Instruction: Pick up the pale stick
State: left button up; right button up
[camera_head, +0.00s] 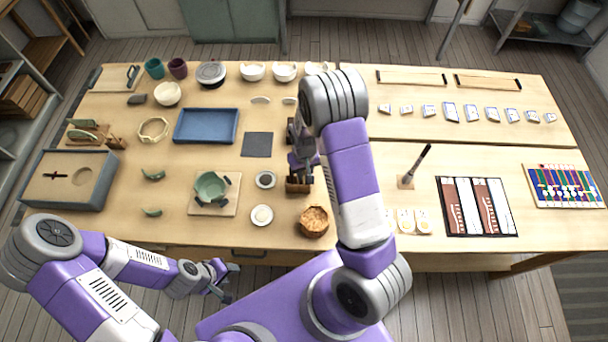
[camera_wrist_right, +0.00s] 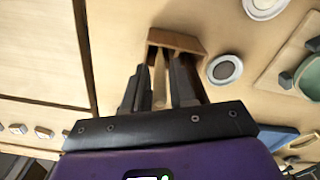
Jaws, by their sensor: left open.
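The pale stick (camera_wrist_right: 159,84) stands in a small brown wooden holder (camera_wrist_right: 176,41) in the right wrist view. My right gripper (camera_wrist_right: 159,69) is open, with one finger on each side of the stick and a gap visible between the fingers and it. In the head view the holder (camera_head: 299,185) stands at the table's front middle, with my right gripper (camera_head: 302,165) just above and behind it. My right arm hides part of this area, and I cannot make out the stick there. My left gripper (camera_head: 220,282) is open and empty, low in front of the table's edge.
A woven basket (camera_head: 313,222) stands just in front of the holder. Small round dishes (camera_head: 265,180) and a green bowl (camera_head: 209,187) on a board lie to its left. A dark square mat (camera_head: 257,144) lies behind.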

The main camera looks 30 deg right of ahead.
jog(key=shift+w+f, duration=0.1)
jog(key=shift+f, duration=0.65)
grip_shut()
jog(key=shift+r, duration=0.15)
